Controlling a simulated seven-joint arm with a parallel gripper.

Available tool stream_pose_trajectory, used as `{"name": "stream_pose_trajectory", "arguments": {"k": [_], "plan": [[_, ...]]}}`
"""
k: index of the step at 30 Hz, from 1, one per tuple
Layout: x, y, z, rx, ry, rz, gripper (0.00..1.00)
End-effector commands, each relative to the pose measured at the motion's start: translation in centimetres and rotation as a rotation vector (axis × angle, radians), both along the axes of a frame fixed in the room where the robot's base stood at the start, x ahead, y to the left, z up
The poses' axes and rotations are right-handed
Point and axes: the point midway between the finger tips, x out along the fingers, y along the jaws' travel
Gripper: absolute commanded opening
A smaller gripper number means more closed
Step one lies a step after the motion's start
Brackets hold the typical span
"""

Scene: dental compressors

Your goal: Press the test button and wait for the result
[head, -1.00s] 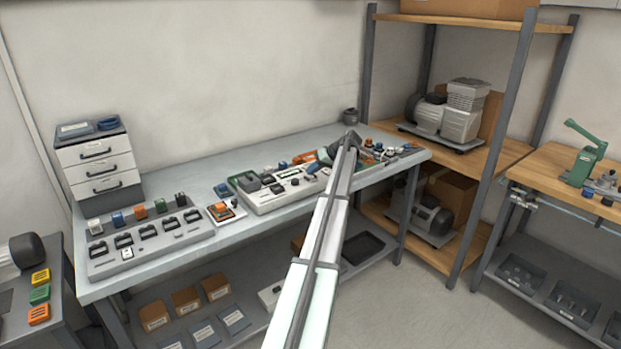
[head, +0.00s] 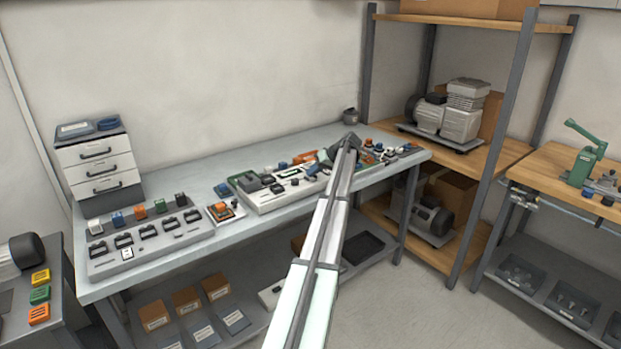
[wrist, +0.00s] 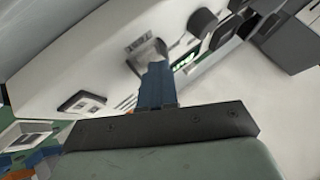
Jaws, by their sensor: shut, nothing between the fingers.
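The test unit (head: 282,198) is a long pale panel with dark parts, standing on the grey bench; its white face also shows in the wrist view (wrist: 105,60). My gripper (head: 312,171) is over the right part of this unit. In the wrist view its blue fingers (wrist: 154,72) are together and empty, with their tips at a small grey square part (wrist: 146,47) on the panel. I cannot tell whether they touch it, or whether it is the test button. A small display (wrist: 186,60) with green lit marks is just right of the fingertips. A dark round knob (wrist: 203,22) is beyond it.
A grey tray (head: 150,245) with dark slots and coloured blocks is at the bench's left. A small white tray (head: 226,213) with an orange part lies between. Several small parts (head: 385,152) crowd the right end. Drawers (head: 97,165) stand at back left.

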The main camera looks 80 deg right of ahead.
Motion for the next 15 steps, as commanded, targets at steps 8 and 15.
{"name": "stream_pose_trajectory", "arguments": {"k": [8, 15], "plan": [[0.0, 0.0, 0.6, 0.001, 0.001, 0.001, 0.00], [0.0, 0.0, 1.7, 0.001, 0.001, 0.001, 0.00]]}}
